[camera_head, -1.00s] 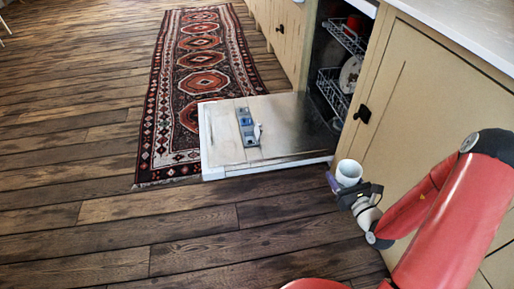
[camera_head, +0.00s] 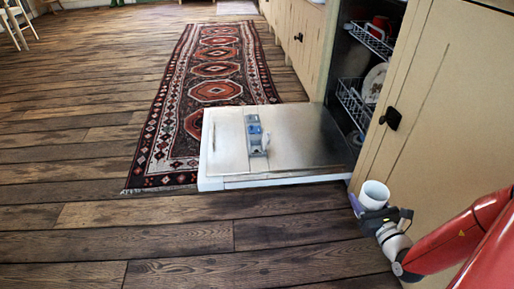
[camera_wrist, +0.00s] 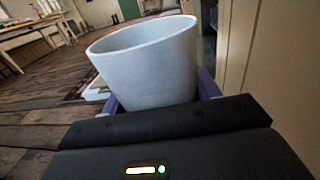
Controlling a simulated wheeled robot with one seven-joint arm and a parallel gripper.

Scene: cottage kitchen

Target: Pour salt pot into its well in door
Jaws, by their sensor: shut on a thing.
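The salt pot (camera_head: 374,192) is a plain white, open-topped cup. My gripper (camera_head: 362,207) is shut on it and holds it roughly upright, low beside the cabinet front. In the wrist view the pot (camera_wrist: 150,65) fills the middle, between purple fingers (camera_wrist: 208,85); its contents are hidden. The dishwasher door (camera_head: 225,150) lies open and flat, to the left of and beyond my gripper. The dispenser panel with the well (camera_head: 256,135) is a grey strip with a blue part, in the middle of the door. The pot is apart from the door.
The dishwasher racks (camera_head: 352,105) hold a plate (camera_head: 374,82) and a red item (camera_head: 381,27). A cabinet door with a black knob (camera_head: 391,118) stands close on the right. A patterned rug (camera_head: 215,90) lies behind the door. The wooden floor (camera_head: 150,240) in front is clear.

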